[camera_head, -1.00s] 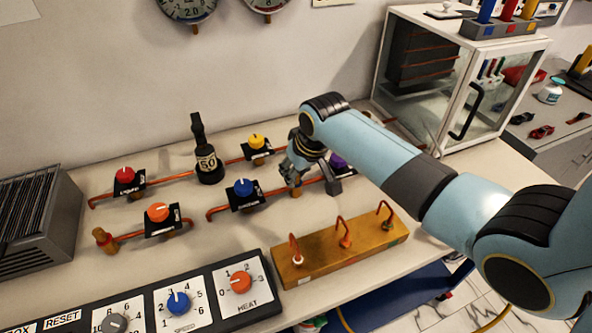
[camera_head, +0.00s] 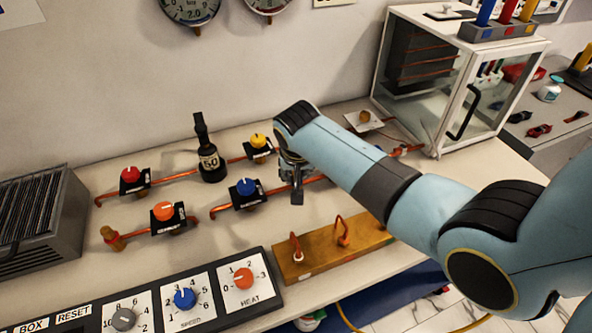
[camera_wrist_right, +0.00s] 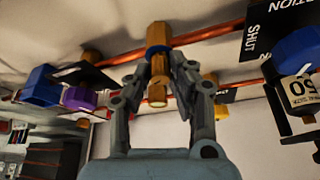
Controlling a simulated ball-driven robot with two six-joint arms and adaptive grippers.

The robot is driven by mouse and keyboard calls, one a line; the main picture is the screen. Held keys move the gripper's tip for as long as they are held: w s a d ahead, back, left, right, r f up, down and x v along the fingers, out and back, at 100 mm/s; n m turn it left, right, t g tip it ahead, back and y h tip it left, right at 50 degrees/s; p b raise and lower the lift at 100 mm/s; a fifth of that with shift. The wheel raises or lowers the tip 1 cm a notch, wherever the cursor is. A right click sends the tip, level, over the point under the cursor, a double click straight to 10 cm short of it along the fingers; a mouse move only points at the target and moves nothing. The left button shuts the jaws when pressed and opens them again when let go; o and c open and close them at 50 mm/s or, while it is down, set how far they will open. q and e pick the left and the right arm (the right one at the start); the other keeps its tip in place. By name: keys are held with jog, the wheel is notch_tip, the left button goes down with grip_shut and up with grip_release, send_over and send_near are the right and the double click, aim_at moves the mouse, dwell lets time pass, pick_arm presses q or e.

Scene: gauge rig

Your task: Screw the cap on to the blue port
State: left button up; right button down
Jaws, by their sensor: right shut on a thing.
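In the right wrist view, a brass fitting with a blue ring (camera_wrist_right: 158,49), which looks like the blue port, stands at the copper pipe. A small brass piece, apparently the cap (camera_wrist_right: 158,92), sits between the fingers of my right gripper (camera_wrist_right: 160,64), in line with the fitting. My right gripper is shut on it, with the fingertips close to the blue ring. I cannot tell whether cap and port touch. In the head view, my right gripper (camera_head: 296,190) points down just right of the blue knob (camera_head: 246,187); cap and port are hidden there. My left gripper is not in view.
The knobbed pipe run continues left, with red (camera_head: 130,175) and orange (camera_head: 163,211) knobs. A black bottle (camera_head: 208,155) stands behind. A wooden hook rack (camera_head: 320,255) and control panel (camera_head: 180,300) lie in front. A glass-fronted cabinet (camera_head: 455,80) stands back right.

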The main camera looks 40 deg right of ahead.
jog(key=m, duration=0.1)
jog(key=m+g+h, duration=0.1)
jog(key=m, duration=0.1)
jog(key=shift+s+d+f+m, duration=0.1)
jog(key=shift+d+f+m, duration=0.05)
jog(key=shift+m, duration=0.15)
jog(key=m+g+b, duration=0.1)
jog(key=m, duration=0.2)
jog(key=shift+f+h+b, duration=0.1)
jog(key=shift+h+b, duration=0.3)
jog(key=shift+m+g, duration=0.5)
jog(key=shift+m, duration=0.6)
jog(key=shift+b, duration=0.3)
